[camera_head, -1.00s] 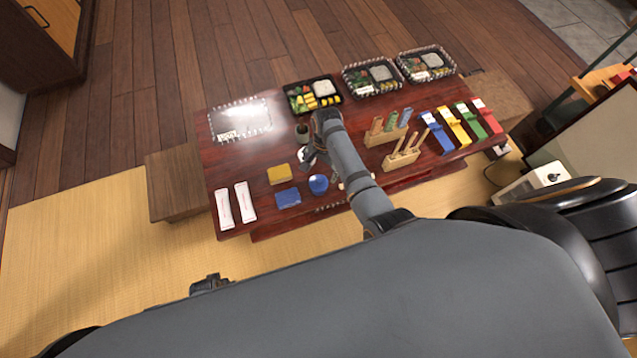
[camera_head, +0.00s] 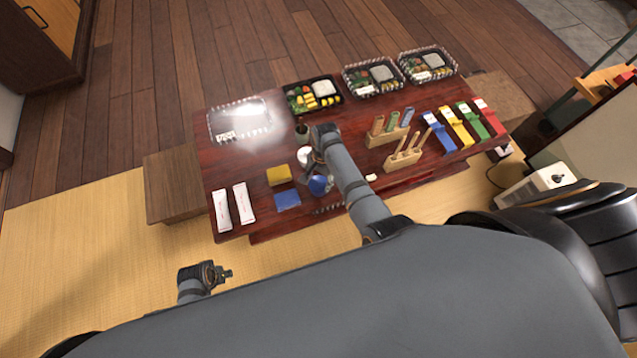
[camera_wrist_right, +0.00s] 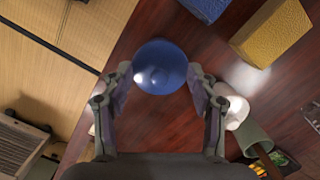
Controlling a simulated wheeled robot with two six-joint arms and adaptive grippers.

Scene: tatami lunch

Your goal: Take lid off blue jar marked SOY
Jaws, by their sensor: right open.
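The blue jar (camera_head: 319,186) stands near the front edge of the low red-brown table (camera_head: 235,170). In the right wrist view its round blue lid (camera_wrist_right: 160,67) shows from above, with a small knob at its centre. No SOY marking is readable. My right gripper (camera_head: 317,178) is open at the jar. In the wrist view its two fingers (camera_wrist_right: 160,88) stand on either side of the lid's near half, with gaps. My left gripper (camera_head: 224,273) is off the table, low over the tatami. Its fingers are too small to read.
Beside the jar are a blue block (camera_head: 287,199), a yellow block (camera_head: 278,175) and a white round jar (camera_wrist_right: 236,108). A dark green cup (camera_wrist_right: 254,138) is close to the right finger. Wooden holders (camera_head: 405,158) stand right of my arm. Bento trays (camera_head: 312,94) line the back.

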